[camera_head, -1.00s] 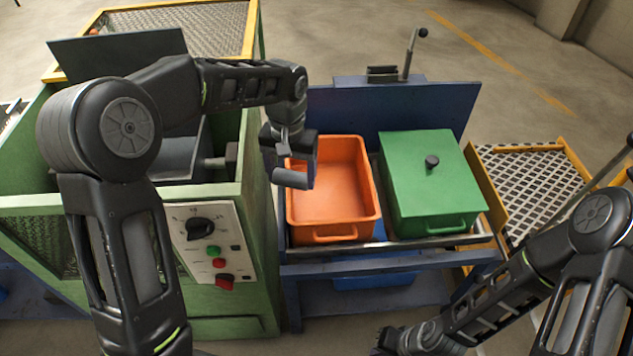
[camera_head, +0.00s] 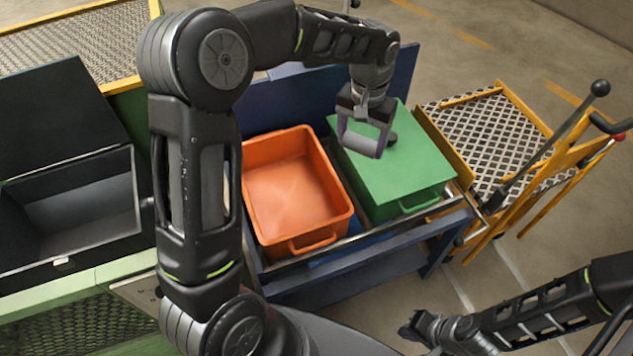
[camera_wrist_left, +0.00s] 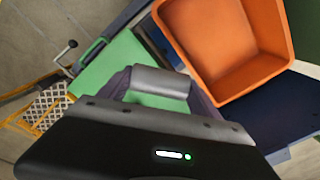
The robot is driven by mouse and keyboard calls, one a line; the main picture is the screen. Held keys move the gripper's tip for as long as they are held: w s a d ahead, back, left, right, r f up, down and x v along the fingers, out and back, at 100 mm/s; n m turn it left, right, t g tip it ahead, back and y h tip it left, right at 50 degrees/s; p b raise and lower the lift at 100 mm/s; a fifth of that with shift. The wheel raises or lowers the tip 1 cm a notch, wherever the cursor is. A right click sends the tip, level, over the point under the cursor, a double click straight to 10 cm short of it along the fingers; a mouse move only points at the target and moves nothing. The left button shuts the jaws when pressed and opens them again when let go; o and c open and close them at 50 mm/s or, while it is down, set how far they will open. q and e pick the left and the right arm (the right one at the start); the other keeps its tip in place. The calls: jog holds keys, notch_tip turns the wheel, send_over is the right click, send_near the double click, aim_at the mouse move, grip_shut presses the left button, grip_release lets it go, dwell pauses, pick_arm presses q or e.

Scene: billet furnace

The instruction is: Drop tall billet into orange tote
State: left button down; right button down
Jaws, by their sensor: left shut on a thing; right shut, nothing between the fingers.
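My left gripper (camera_head: 362,140) is shut on a grey cylindrical billet (camera_head: 360,143), held sideways between its fingers. It hangs above the green lidded tote, to the right of the orange tote. The billet also shows in the left wrist view (camera_wrist_left: 160,82). The orange tote (camera_head: 250,205) is open at the top and looks empty; it stands on the blue bench. In the left wrist view the orange tote (camera_wrist_left: 195,60) lies to the right of the billet, apart from it. My right gripper (camera_head: 425,325) is shut and empty at the lower right, away from the totes.
The green tote (camera_head: 385,185) stands right beside the orange one, its lid closed and its knob partly covered by my left gripper. A yellow cart (camera_head: 480,125) with a mesh deck and levers stands at the right. An open dark box (camera_head: 75,205) is at the left.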

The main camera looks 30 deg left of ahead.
pick_arm(q)
jog(key=shift+w+d+r, duration=0.1)
jog(key=shift+w+d, duration=0.05)
jog(key=s+a+f+p, duration=0.1)
jog(key=s+a+f, duration=0.1)
jog(key=s+a, duration=0.3)
jog(key=s+a+f+n+p, duration=0.1)
jog(key=s+a+f, duration=0.2)
jog(key=a, duration=0.8)
jog(key=shift+s+a, duration=0.2)
jog(key=shift+s, duration=0.75)
jog(key=shift+f, duration=0.15)
jog(key=shift+f+b, duration=2.05)
jog(key=shift+f, duration=0.85)
